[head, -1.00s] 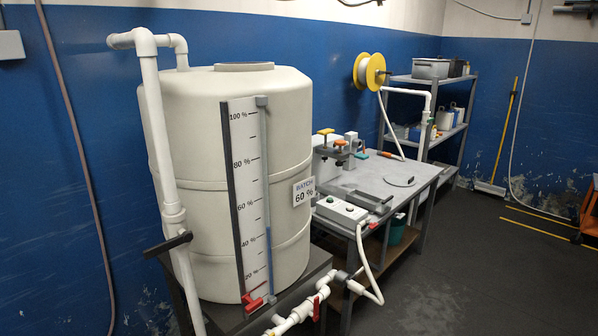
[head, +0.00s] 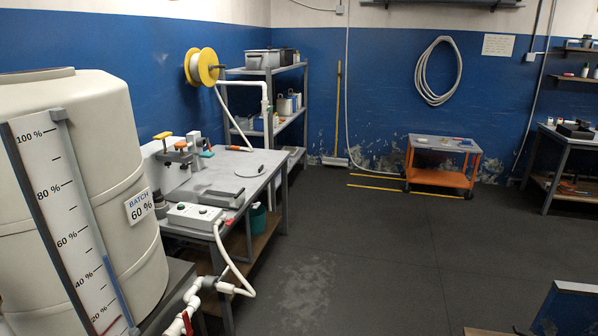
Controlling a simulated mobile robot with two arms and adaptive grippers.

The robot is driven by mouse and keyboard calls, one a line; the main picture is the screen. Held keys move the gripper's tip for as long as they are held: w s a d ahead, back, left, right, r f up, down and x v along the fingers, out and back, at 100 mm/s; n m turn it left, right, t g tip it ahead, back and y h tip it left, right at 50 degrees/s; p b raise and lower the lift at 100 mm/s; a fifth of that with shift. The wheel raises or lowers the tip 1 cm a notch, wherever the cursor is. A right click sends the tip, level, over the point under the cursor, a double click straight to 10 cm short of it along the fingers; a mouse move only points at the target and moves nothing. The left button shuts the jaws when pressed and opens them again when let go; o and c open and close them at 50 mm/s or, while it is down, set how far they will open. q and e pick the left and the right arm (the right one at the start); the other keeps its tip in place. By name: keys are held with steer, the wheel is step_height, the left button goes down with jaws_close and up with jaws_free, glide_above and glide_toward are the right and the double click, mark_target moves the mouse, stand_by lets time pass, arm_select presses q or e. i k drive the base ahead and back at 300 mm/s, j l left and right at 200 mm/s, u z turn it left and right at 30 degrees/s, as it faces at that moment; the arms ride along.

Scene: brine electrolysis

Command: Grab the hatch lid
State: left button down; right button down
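A thin round grey disc (head: 249,171) with a small dark piece on it lies flat on the grey workbench (head: 222,177). It may be the hatch lid; it is too small to be sure. The large cream tank (head: 95,180) stands at the left with a raised ring (head: 38,75) on its top, cut by the picture edge. I cannot tell whether that ring is open or covered. Neither of my grippers is in view.
The bench also carries a control box (head: 195,215) and a clamp fixture (head: 176,157). White pipes and a hose (head: 232,262) stick out at its near end. An orange cart (head: 441,164) stands at the back. The dark floor (head: 375,245) in the middle is clear.

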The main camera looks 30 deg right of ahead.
mark_target(250, 170)
steer(key=z, duration=0.75)
steer(key=i+l+z, duration=0.45)
steer(key=i+l, duration=0.2)
steer(key=i+u, duration=0.25)
steer(key=i, duration=0.25)
steer(key=i+l+u, duration=0.25)
steer(key=i, duration=0.2)
steer(key=i+l+u, duration=0.25)
steer(key=i, duration=0.2)
